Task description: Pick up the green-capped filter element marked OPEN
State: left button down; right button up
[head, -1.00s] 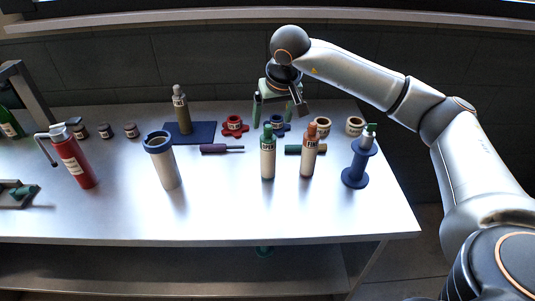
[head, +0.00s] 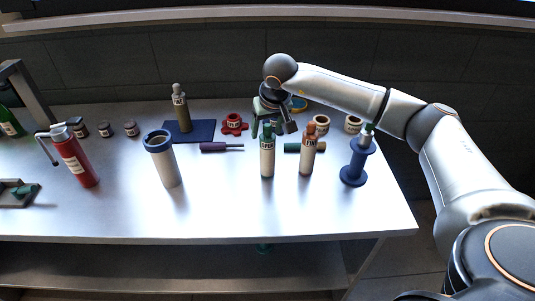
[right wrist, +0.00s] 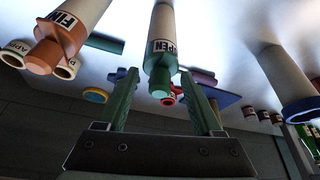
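My right gripper (head: 266,130) is just behind and above that cap. In the right wrist view the right gripper (right wrist: 162,100) is open, with one green finger on each side of the cap and visible gaps. Nothing is held. My left gripper is not in view.
An orange-capped element (head: 306,160) stands close on the right, with a dark blue spool stand (head: 353,177) beyond it. A blue-rimmed grey cylinder (head: 166,168), a red bottle (head: 75,160) and a purple-handled tool (head: 215,147) are left. The front table strip is clear.

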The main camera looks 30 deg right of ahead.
grip_shut()
dwell(0.3)
dwell(0.3)
